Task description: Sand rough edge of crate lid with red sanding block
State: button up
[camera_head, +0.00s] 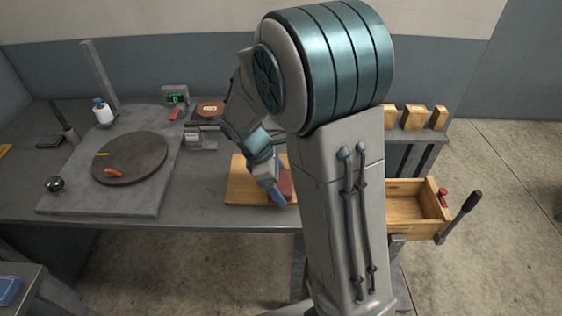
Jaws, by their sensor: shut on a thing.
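A flat wooden board, which looks like the crate lid (243,186), lies on the grey workbench near its front edge. My gripper (281,190) is over the right part of the lid, pointing down. It is shut on a red block (286,182), which looks like the red sanding block. The block is at the lid's surface or just above it; I cannot tell whether they touch. My arm hides the right end of the lid and part of the block. The rough edge cannot be made out.
An open wooden crate (431,227) stands at the right, with a black-handled tool (460,213) beside it. Small wooden blocks (414,118) stand behind. A dark round disc (130,158) lies on a grey slab (75,190) at left, with a white bottle (103,113) behind.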

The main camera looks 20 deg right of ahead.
jog(key=shift+d+r+p, duration=0.15)
jog(key=shift+r+p, duration=2)
jog(key=shift+r, duration=0.6)
